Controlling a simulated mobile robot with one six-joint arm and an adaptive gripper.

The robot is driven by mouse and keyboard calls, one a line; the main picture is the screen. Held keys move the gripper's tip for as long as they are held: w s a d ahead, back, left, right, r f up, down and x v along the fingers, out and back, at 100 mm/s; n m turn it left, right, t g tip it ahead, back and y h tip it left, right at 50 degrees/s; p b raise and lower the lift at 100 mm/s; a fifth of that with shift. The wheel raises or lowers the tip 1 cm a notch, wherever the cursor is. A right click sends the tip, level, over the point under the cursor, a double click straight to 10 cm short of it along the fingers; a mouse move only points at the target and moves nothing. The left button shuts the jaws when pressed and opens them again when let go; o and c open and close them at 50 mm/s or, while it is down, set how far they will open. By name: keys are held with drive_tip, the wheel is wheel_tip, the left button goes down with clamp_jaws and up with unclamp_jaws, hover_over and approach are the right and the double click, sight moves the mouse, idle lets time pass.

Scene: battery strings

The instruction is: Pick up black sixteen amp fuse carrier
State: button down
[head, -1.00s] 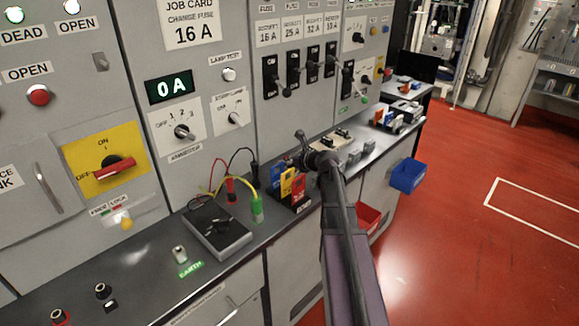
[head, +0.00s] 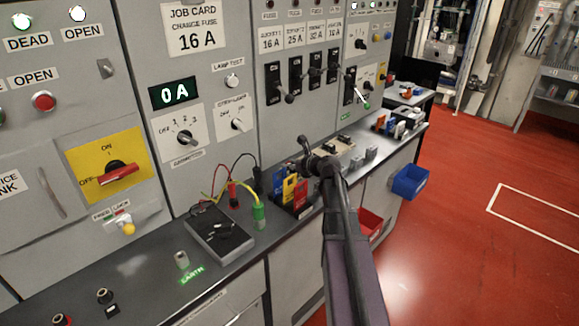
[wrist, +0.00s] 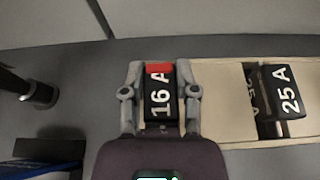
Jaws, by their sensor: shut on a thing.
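The black fuse carrier marked 16 A (wrist: 159,100), with a red patch at its far end, sits between the two fingers of my gripper (wrist: 160,85) in the wrist view. The fingers are shut on its sides. It is over the left end of a beige tray (wrist: 222,90); I cannot tell whether it still touches the tray. A second black carrier marked 25 A (wrist: 287,92) is in the tray to the right. In the head view my gripper (head: 308,150) is over the bench by the tray, and my arm hides the held carrier.
Upright coloured tags (head: 291,190) in a holder stand left of my gripper. A dark tester (head: 220,232) with leads lies further left. The grey switch panel (head: 215,75) rises behind. Red (head: 369,224) and blue (head: 410,182) bins hang on the bench front.

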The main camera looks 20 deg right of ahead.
sight(290, 163)
drive_tip(key=shift+r+p, duration=1.55)
drive_tip(key=shift+r, duration=0.2)
drive_tip(key=s, duration=0.5)
drive_tip(key=s+r+p, duration=0.1)
drive_tip(key=s, duration=1)
drive_tip(key=shift+d+r, duration=0.15)
drive_tip(key=shift+d, duration=0.15)
